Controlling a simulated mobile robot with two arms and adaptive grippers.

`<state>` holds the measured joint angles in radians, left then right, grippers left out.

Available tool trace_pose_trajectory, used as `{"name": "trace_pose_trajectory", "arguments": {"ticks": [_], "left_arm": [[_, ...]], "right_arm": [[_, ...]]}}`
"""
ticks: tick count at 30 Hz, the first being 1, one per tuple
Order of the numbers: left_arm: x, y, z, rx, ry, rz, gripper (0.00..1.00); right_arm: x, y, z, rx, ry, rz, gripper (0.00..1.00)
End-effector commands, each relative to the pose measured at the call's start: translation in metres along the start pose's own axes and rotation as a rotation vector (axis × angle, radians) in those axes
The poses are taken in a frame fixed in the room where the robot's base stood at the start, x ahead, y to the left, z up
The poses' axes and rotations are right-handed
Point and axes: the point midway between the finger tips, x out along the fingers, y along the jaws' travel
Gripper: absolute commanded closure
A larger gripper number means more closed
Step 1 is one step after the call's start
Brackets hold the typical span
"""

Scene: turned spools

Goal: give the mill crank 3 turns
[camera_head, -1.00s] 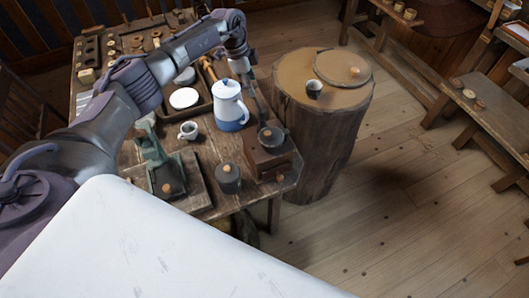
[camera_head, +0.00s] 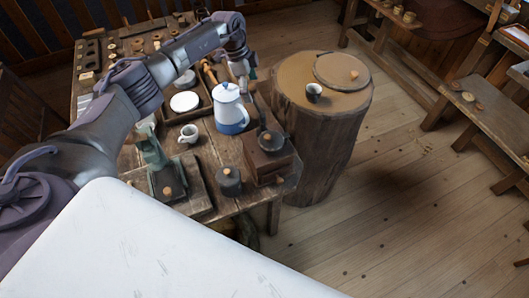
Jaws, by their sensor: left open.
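The mill is a brown wooden box (camera_head: 267,160) with a dark bowl-shaped top (camera_head: 271,140), at the front right corner of the workbench. A thin dark bar, which looks like the crank (camera_head: 261,112), slants up from the mill's top toward my gripper. My left gripper (camera_head: 248,82) is open, pointing down above the mill, behind and right of the white and blue pot. Its fingertips are small and partly hidden, so I cannot tell whether they touch the crank. My right gripper is not in view.
The white and blue pot (camera_head: 229,110) stands close to the left of the mill. A dark lidded jar (camera_head: 228,181) and a green tool (camera_head: 152,154) stand nearby.

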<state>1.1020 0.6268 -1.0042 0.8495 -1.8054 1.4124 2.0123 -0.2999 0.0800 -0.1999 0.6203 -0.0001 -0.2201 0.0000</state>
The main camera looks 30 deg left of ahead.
Motion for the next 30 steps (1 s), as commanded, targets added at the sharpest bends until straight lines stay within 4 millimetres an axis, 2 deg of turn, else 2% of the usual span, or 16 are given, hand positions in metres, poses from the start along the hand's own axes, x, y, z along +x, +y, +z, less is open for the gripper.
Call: {"name": "trace_pose_trajectory", "arguments": {"ticks": [1,3,16,30], "left_arm": [[-0.010,0.000,-0.003,0.000,0.000,-0.001,0.00],[-0.018,0.000,-0.004,0.000,0.000,-0.001,0.00],[-0.059,0.000,-0.015,0.000,0.000,-0.001,0.00],[-0.061,0.000,-0.015,0.000,0.000,-0.001,0.00]], "right_arm": [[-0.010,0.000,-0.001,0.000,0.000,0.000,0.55],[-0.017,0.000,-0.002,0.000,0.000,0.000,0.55],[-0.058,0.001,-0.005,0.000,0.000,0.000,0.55],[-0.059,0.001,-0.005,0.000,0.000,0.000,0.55]]}}
